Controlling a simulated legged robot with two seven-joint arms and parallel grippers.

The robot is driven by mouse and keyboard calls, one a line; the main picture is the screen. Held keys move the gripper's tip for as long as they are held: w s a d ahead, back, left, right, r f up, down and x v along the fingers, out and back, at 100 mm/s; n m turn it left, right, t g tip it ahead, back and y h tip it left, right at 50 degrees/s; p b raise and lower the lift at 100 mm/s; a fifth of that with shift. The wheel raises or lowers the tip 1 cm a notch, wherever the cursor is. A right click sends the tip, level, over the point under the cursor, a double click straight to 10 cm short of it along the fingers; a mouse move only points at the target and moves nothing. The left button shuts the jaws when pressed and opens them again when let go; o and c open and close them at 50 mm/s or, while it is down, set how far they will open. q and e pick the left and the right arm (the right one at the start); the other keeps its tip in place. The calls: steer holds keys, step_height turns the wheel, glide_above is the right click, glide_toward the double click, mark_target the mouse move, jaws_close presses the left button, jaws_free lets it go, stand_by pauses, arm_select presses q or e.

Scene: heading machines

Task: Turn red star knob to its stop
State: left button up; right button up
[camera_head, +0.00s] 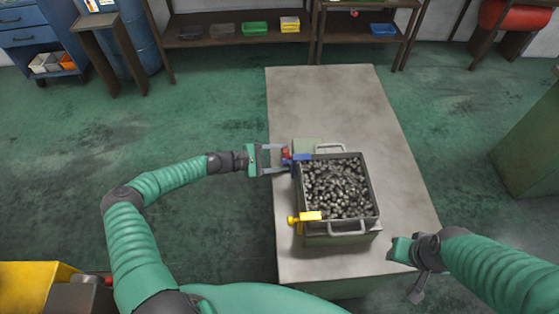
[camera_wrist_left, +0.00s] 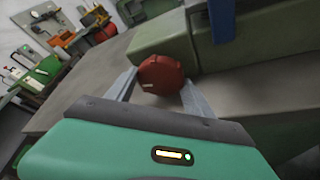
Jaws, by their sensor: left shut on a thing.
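The red star knob (camera_wrist_left: 161,75) sits between the two fingers of my left gripper (camera_wrist_left: 158,90) in the left wrist view, against the side of a green machine part (camera_wrist_left: 165,38). In the head view the red knob (camera_head: 286,153) is small, beside a blue bracket (camera_head: 298,158) at the bin's left rear corner. My left gripper (camera_head: 280,158) reaches it from the left and is shut on it. A pale mark shows on the knob's face. My right gripper (camera_head: 419,287) hangs at the lower right, away from the bin; its jaw state is unclear.
Shelves (camera_head: 230,35) with coloured boxes stand at the back. The table behind the bin is clear.

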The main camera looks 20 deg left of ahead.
arm_select(q)
steer(key=o, duration=1.4)
steer(key=shift+c, duration=0.2)
